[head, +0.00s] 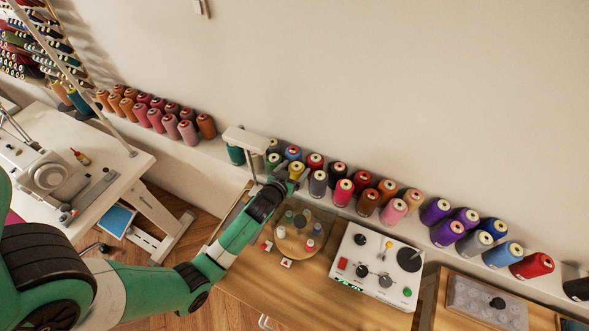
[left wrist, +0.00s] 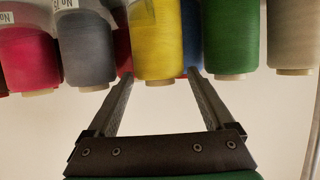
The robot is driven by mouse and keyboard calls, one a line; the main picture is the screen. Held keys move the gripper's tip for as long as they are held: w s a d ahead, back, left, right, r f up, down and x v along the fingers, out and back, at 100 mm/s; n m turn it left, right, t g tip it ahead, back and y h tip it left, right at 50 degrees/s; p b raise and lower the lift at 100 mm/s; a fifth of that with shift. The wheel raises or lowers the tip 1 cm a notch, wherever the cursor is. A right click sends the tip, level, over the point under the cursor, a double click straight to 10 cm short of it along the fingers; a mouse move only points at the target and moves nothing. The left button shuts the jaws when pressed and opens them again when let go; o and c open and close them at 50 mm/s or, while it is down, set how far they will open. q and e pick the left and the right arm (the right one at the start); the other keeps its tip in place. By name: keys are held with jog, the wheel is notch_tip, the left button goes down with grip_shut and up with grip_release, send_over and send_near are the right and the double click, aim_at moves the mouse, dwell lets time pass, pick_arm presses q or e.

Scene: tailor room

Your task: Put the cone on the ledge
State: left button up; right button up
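Many thread cones stand in rows on the white ledge (head: 418,224) along the wall. A yellow cone (head: 297,168) stands among them, near the left end of the middle group. My left gripper (head: 284,184) is at the front of this group, close to the yellow cone. In the left wrist view the gripper (left wrist: 157,75) has its fingers spread apart, pointing at the yellow cone (left wrist: 165,40). I cannot tell whether the fingers touch it. A green cone (left wrist: 231,38) and a grey cone (left wrist: 85,48) flank it. My right gripper is out of view.
A white post with a flat top (head: 246,139) stands just left of my gripper. Below are a wooden table (head: 258,291), a round holder under a clear cover (head: 299,236) and a white control box (head: 377,268). A sewing machine (head: 52,173) stands at the left.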

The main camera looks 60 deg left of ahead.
pick_arm(q)
jog(key=shift+o, duration=0.4)
jog(key=shift+r, duration=0.1)
jog(key=shift+r+p, duration=0.2)
jog(key=shift+p, duration=0.1)
jog(key=p+v, duration=0.2)
jog(key=v, duration=1)
jog(key=shift+s+f, duration=0.1)
jog(key=shift+f, duration=0.1)
